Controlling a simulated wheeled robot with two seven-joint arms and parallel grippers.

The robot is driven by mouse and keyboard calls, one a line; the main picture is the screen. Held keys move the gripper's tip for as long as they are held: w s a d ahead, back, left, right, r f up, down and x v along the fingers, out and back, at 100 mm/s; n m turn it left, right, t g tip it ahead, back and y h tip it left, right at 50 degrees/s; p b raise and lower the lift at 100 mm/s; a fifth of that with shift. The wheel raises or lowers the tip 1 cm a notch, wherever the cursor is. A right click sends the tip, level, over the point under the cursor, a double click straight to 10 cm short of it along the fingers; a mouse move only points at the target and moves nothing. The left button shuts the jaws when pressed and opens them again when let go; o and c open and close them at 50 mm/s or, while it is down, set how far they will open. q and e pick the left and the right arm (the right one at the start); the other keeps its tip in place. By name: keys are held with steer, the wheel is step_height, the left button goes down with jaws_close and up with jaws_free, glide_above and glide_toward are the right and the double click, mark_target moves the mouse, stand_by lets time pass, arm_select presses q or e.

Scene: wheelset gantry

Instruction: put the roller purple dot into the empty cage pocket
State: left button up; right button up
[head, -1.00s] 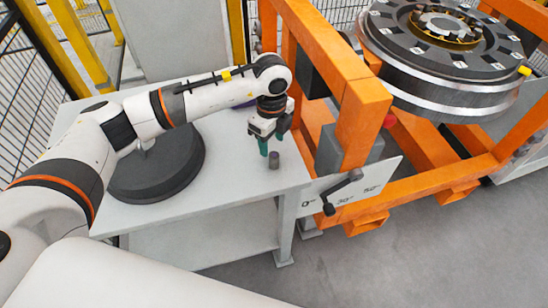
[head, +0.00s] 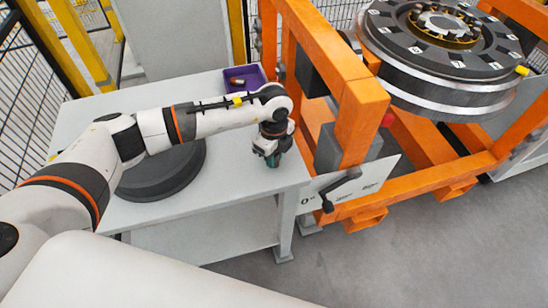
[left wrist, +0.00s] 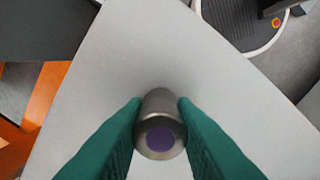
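The roller with the purple dot (left wrist: 160,125) is a short grey metal cylinder, its dotted end facing the camera in the left wrist view. My left gripper (head: 272,160) is at the table's right end. Its green fingers lie against both sides of the roller, with no gap showing in the left wrist view. In the head view the fingers hide the roller. The bearing cage (head: 448,27), with rollers around a hub, sits on top of the wheel at upper right. I cannot make out which pocket is empty. My right gripper is not in view.
The pale table (head: 225,190) carries a dark round disc (head: 165,178) and a purple bin (head: 255,78) with a small part inside. An orange gantry frame (head: 360,120) with a hand crank (head: 340,188) stands between the table and the wheel (head: 440,95).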

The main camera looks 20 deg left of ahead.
arm_select(q)
jaws_close()
steer(key=shift+r, duration=0.15)
